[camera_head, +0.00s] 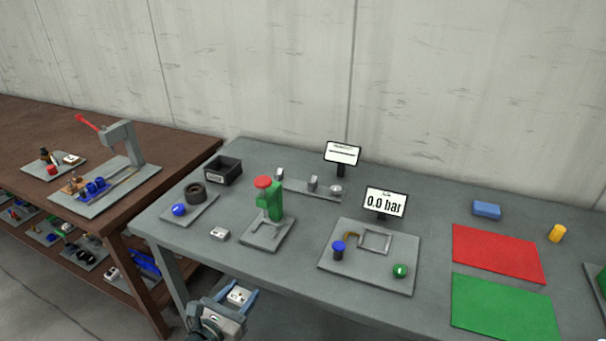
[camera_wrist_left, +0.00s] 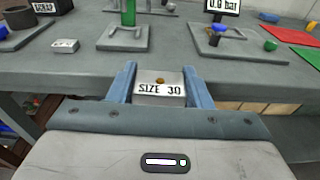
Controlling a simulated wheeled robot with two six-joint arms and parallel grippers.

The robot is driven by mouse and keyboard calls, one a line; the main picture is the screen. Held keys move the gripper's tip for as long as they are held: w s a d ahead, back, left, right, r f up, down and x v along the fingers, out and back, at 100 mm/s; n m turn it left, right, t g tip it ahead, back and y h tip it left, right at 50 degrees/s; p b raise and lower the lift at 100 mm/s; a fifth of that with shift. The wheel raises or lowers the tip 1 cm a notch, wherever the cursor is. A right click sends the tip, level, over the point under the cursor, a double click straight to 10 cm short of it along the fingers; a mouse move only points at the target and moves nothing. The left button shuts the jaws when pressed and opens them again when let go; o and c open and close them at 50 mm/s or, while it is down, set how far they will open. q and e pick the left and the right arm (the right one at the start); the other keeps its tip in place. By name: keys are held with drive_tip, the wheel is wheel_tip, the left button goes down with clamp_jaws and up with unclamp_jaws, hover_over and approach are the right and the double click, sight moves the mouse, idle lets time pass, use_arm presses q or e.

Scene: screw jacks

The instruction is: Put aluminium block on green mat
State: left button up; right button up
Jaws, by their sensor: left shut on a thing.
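My left gripper (camera_head: 238,297) is shut on an aluminium block (camera_head: 237,295), in front of the grey table's front edge. In the left wrist view the block (camera_wrist_left: 160,88) sits between the two blue fingers, has a hole on top and reads "SIZE 30". The green mat (camera_head: 503,308) lies flat at the right front of the table, bare, well to the right of the gripper. A corner of it shows in the left wrist view (camera_wrist_left: 306,52). My right gripper is not in view.
A small light block (camera_head: 219,233) lies near the table's front left. A green press with red knob (camera_head: 264,183) and a gauge plate (camera_head: 367,280) stand between gripper and mat. A red mat (camera_head: 497,253), blue block (camera_head: 487,209) and yellow cylinder (camera_head: 557,233) are at right.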

use_arm(q)
drive_tip(key=s+a+r+m+h+b, duration=0.1)
drive_tip(key=s+a+r+b, duration=0.1)
drive_tip(key=a+r, duration=0.35)
drive_tip(key=shift+n+y, duration=0.7)
drive_tip(key=d+f+p, duration=0.1)
drive_tip(key=d+f, duration=0.1)
drive_tip(key=w+d+f+p, duration=0.1)
drive_tip(key=d+f, duration=0.1)
drive_tip(key=w+d+f+p, duration=0.1)
drive_tip(key=d+f, duration=0.1)
drive_tip(key=shift+d+f, duration=0.2)
drive_tip(key=shift+d, duration=0.05)
drive_tip(key=shift+d+f, duration=0.35)
drive_tip(key=shift+f, duration=0.2)
